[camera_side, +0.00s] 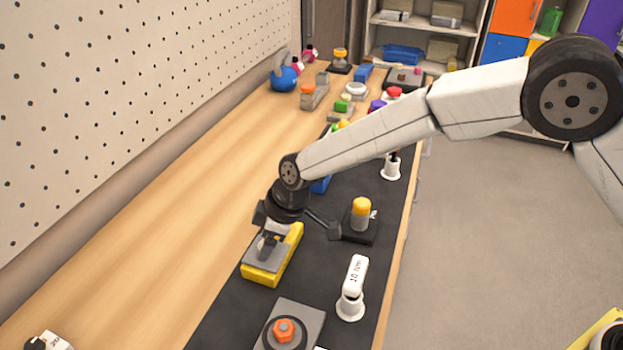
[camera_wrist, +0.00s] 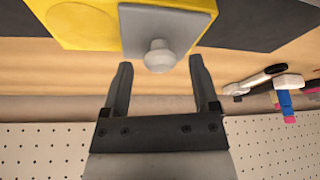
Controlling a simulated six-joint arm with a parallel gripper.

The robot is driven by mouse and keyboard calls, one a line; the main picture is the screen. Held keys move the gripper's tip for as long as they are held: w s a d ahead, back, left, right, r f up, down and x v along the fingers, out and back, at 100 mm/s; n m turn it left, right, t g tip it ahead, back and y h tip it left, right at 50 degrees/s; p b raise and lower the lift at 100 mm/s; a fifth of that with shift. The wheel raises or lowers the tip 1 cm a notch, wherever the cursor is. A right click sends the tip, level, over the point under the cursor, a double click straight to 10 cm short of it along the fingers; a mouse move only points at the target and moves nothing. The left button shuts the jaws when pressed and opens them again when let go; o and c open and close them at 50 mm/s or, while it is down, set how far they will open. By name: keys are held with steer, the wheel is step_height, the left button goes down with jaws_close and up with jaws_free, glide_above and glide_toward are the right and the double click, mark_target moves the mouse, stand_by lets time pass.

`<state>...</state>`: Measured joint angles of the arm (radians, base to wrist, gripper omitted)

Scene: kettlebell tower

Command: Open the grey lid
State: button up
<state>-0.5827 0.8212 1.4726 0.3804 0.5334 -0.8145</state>
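The yellow box (camera_side: 258,276) sits on the black mat, below my gripper in the side view. Its grey lid (camera_wrist: 190,22) has a round grey knob (camera_wrist: 159,57) and lies over part of the yellow top (camera_wrist: 75,20) in the wrist view. My gripper (camera_wrist: 160,68) is open, one finger to each side of the knob in the picture. A gap shows between each finger and the knob. In the side view, my gripper (camera_side: 268,232) hangs over the grey lid (camera_side: 258,258) and hides part of it. I cannot tell the fingertips' exact height there.
A black stand with a yellow-topped weight (camera_side: 361,212) is close to the right of my gripper. A white torque-labelled piece (camera_side: 355,275) and a grey block with an orange knob (camera_side: 284,330) stand nearer. Bare wood lies left of the black mat (camera_side: 225,320); a pegboard wall (camera_side: 130,90) borders it.

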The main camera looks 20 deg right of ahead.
mark_target(286, 253)
steer(key=v, duration=0.7)
steer(key=shift+d+r, duration=0.15)
steer(key=shift+r, duration=0.2)
steer(key=shift+s, duration=0.1)
steer(key=shift+d, duration=0.1)
steer(key=s+d+m+h, duration=0.2)
steer(key=s+d+m, duration=0.3)
steer(key=d, duration=0.8)
steer(key=s+d+m+h, duration=0.1)
steer(key=s+d+m, duration=0.35)
steer(key=d, duration=0.85)
steer(key=s+d+f+m+h, duration=0.1)
steer(key=s+d+f+m, duration=0.1)
steer(key=s+d, duration=0.4)
steer(key=shift+s+f+m+t, duration=0.3)
steer(key=shift+s+m, duration=0.25)
steer(key=shift+s, duration=0.55)
